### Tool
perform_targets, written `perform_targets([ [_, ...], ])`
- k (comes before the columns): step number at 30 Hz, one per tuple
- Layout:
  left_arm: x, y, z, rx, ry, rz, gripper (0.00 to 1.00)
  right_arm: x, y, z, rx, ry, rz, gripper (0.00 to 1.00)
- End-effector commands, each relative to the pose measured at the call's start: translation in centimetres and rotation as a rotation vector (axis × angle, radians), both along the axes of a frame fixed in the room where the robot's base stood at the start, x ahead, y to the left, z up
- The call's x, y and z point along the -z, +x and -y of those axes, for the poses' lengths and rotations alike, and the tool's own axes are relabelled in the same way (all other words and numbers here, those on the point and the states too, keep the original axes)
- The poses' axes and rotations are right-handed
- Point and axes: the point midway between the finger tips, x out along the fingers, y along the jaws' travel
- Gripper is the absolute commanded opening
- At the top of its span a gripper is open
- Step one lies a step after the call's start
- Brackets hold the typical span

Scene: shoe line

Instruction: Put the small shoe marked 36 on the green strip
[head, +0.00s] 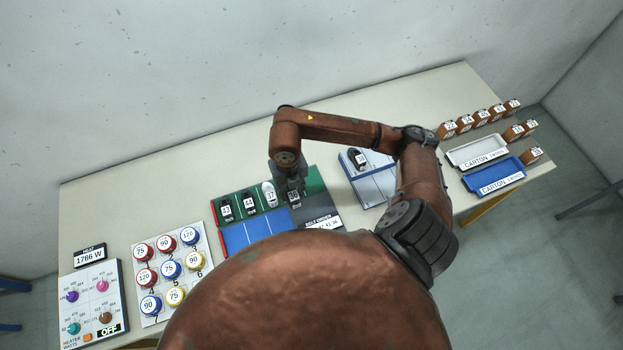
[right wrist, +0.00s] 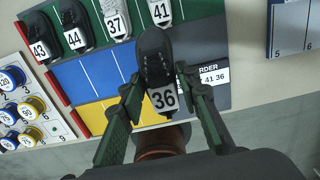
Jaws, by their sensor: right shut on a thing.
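The small black shoe marked 36 (right wrist: 156,58) is held between the fingers of my right gripper (right wrist: 158,88), which is shut on it. In the head view the right gripper (head: 292,184) hangs over the right part of the striped board. The green strip (right wrist: 85,14) runs along the board's far side, with shoes marked 43 (right wrist: 40,46), 44 (right wrist: 74,35), 37 (right wrist: 114,20) and 41 (right wrist: 161,9) on it. The held shoe appears nearer the camera than the strip. Its gap to the board cannot be told. My left gripper is not in view.
A blue strip (head: 246,236) lies beside the green one, and a yellow strip (right wrist: 104,118) shows in the wrist view. A grey belt order panel (head: 318,212) adjoins. Right stand a pale tray (head: 375,189) with a dark shoe, cartons and numbered boxes. Knobs and round discs stand left.

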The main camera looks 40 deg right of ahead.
Motion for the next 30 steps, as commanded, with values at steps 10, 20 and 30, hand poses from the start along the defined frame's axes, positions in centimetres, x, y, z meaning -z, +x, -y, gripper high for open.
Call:
perform_targets([
  [10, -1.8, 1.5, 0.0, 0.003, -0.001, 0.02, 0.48, 3.2, 2.9, 7.2, 0.01, -0.003, -0.004, 0.06],
  [20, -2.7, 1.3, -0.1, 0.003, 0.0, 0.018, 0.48, 8.3, 4.7, 11.3, 0.005, -0.001, -0.001, 0.06],
  [30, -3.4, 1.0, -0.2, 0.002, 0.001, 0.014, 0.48, 11.0, 5.0, 12.2, 0.003, 0.001, -0.004, 0.06],
])
